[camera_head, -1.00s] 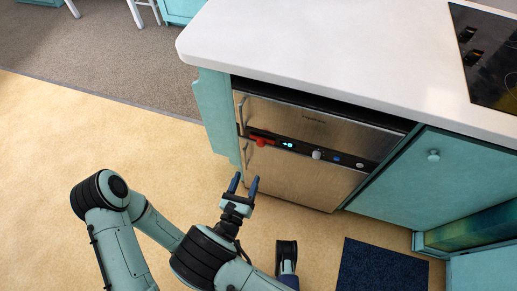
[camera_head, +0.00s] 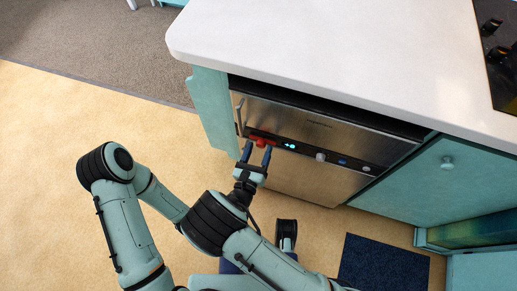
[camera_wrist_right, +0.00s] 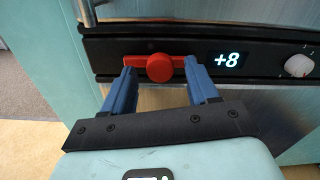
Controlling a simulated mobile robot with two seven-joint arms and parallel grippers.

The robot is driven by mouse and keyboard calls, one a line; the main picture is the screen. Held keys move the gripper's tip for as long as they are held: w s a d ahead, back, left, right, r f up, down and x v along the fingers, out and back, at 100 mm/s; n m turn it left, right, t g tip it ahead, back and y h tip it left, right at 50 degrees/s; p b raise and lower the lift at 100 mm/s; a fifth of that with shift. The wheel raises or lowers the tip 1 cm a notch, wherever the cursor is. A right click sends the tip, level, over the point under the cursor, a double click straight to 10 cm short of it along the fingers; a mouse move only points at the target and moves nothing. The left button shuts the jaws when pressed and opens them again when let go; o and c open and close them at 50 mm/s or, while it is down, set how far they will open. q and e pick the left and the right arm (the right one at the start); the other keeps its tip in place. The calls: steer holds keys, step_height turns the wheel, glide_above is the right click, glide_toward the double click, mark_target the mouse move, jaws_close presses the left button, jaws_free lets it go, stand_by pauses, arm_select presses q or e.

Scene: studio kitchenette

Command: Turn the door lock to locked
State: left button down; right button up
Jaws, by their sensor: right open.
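The door lock is a red knob (camera_head: 262,140) with a bar handle on the black panel of the steel appliance (camera_head: 310,180). In the right wrist view the red lock (camera_wrist_right: 159,67) has its bar lying level. My right gripper (camera_head: 257,153) is open just in front of it. In the wrist view the blue fingers of my right gripper (camera_wrist_right: 159,80) point at the lock, one near each end of the bar. I cannot tell whether they touch it. My left gripper is not in view.
A vertical handle (camera_head: 240,116) is left of the lock. The white countertop (camera_head: 320,60) overhangs above. A dark mat (camera_head: 383,266) lies on the floor at right.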

steer(key=c, duration=1)
steer(key=shift+c, duration=0.2)
